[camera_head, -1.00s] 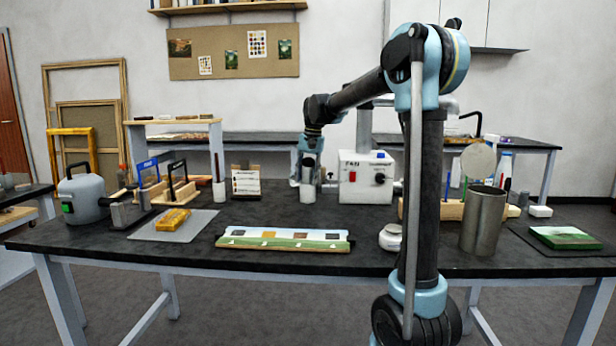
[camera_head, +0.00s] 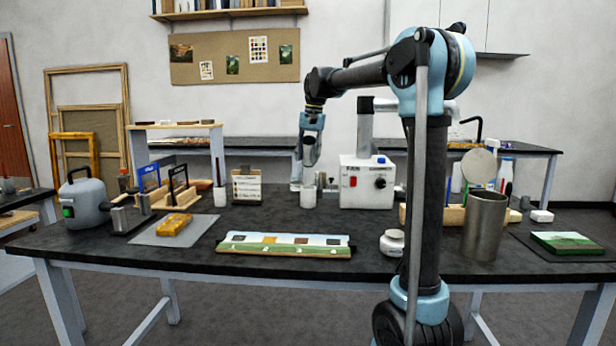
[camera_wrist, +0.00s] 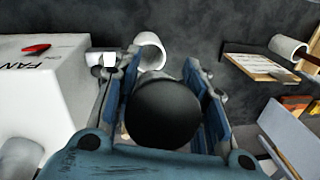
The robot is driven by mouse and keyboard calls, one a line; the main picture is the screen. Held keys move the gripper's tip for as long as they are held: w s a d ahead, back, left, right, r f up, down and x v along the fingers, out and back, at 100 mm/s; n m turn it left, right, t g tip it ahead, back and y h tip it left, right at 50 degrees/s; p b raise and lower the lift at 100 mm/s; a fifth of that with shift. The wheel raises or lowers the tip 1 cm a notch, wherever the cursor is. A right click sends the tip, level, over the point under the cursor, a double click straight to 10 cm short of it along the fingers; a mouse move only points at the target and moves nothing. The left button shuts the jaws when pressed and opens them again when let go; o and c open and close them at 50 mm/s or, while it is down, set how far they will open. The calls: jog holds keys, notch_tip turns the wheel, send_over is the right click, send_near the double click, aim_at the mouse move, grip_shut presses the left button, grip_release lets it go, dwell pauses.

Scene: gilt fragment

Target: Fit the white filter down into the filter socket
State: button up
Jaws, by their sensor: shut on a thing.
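My gripper (camera_head: 311,160) hangs above and behind the main table's far edge area, left of the fan box. In the wrist view its two blue fingers (camera_wrist: 167,105) close around a thing with a dark, round near end (camera_wrist: 165,112). The rest of that thing is hidden, so I cannot tell its colour or confirm that it is the white filter. A hollow white cylinder (camera_wrist: 150,52) stands below, beyond the fingers; it also shows in the head view (camera_head: 308,197). I cannot make out the filter socket for certain.
The white fan box (camera_head: 366,181) stands right of the white cylinder, with a small white fitting (camera_wrist: 103,60) beside it. A card stand (camera_head: 246,186) and a brush cup (camera_head: 220,196) are to the left. A painted panel (camera_head: 286,244) lies in front.

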aim_at(312, 137)
jog(key=shift+r, duration=0.15)
notch_tip(312, 137, down, 10)
jog(key=shift+r, duration=0.15)
jog(key=o, duration=1.2)
jog(key=shift+c, duration=0.2)
jog(key=r, duration=0.5)
jog(key=d+r, duration=0.1)
jog(key=r, duration=1.1)
jog(key=shift+w+d, duration=0.1)
jog(key=shift+d, duration=0.3)
